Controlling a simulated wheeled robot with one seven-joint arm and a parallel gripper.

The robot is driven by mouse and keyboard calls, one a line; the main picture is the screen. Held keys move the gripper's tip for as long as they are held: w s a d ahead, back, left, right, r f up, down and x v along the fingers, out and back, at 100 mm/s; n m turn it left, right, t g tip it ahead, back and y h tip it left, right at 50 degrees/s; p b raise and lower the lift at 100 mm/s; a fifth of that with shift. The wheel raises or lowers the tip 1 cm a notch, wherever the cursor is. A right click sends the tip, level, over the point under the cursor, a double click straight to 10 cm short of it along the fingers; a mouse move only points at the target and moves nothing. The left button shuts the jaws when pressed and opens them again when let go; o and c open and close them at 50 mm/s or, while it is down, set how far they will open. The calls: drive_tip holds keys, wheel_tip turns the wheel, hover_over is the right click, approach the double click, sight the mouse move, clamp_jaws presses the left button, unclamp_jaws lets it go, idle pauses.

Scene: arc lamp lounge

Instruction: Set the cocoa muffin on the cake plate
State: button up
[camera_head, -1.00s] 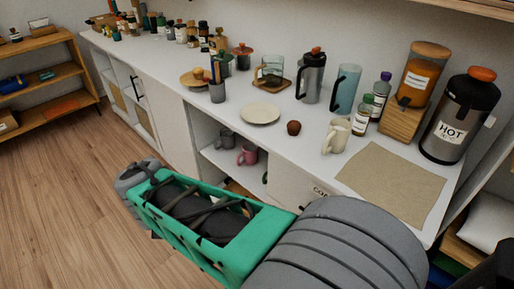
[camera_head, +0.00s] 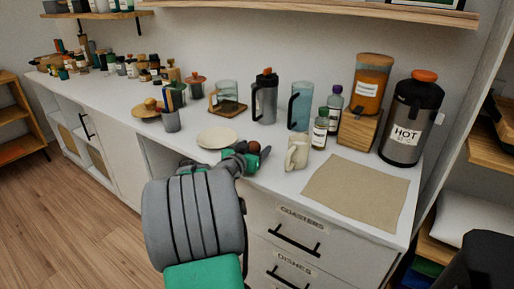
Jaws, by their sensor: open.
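The small brown cocoa muffin (camera_head: 254,147) sits on the white counter near its front edge. The cream cake plate (camera_head: 213,138) lies flat just to its left and looks empty. My gripper (camera_head: 249,154) is open, with its green and dark fingers right at the muffin. The fingers hide the muffin's lower part, and I cannot tell whether they touch it. The gripper also covers a little of the plate's near right edge in the picture.
A cream mug (camera_head: 296,151) stands close to the right of the muffin, with a green-capped bottle (camera_head: 319,130) beyond it. A French press (camera_head: 265,97) and a blue pitcher (camera_head: 299,106) stand behind. A beige mat (camera_head: 356,190) lies bare at the right.

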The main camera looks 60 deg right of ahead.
drive_tip(key=shift+d, duration=0.1)
drive_tip(key=shift+c, duration=0.3)
drive_tip(key=shift+r, duration=0.1)
clamp_jaws()
idle(0.3)
